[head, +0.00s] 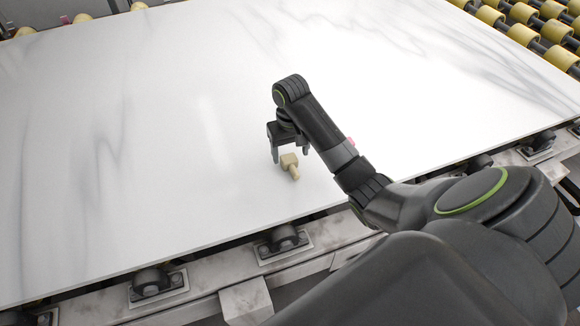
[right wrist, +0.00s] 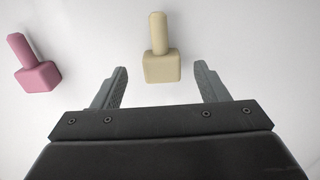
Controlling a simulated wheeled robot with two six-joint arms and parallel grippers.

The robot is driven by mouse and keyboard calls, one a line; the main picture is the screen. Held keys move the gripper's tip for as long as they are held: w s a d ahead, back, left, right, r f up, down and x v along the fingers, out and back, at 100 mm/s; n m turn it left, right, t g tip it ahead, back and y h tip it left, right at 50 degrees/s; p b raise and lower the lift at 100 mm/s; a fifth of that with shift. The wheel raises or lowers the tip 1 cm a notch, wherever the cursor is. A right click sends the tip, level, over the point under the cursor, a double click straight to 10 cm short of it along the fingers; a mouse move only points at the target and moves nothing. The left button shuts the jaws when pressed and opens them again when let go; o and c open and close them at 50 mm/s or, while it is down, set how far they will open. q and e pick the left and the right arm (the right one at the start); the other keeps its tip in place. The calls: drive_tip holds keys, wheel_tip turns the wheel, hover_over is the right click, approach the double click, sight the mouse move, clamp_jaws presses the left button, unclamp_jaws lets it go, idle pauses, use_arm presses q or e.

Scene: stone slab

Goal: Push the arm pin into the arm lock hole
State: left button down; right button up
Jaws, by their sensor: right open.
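A beige pin (head: 290,165), a block with a round peg, lies on the white slab (head: 150,120). In the right wrist view the beige pin (right wrist: 161,66) is between and just beyond my open fingers, with its peg pointing away. My right gripper (head: 290,154) is open and empty, low over the slab at the pin; the right wrist view shows its two fingers (right wrist: 162,80) apart. A pink pin (right wrist: 38,72) of like shape lies to the left in that view. I cannot tell which is the arm pin, and no lock hole is recognisable. My left gripper is not in view.
Yellow rollers (head: 523,35) line the far right edge of the slab. Black rollers on metal brackets (head: 284,240) run along its near edge. A pink bit (head: 351,142) shows beside my right arm, mostly hidden. The slab's left and middle are clear.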

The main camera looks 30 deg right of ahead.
sight(290, 160)
wheel_tip(290, 160, down, 4)
drive_tip(key=shift+a+r, duration=0.1)
drive_tip(key=shift+r, duration=0.15)
drive_tip(key=c, duration=1.2)
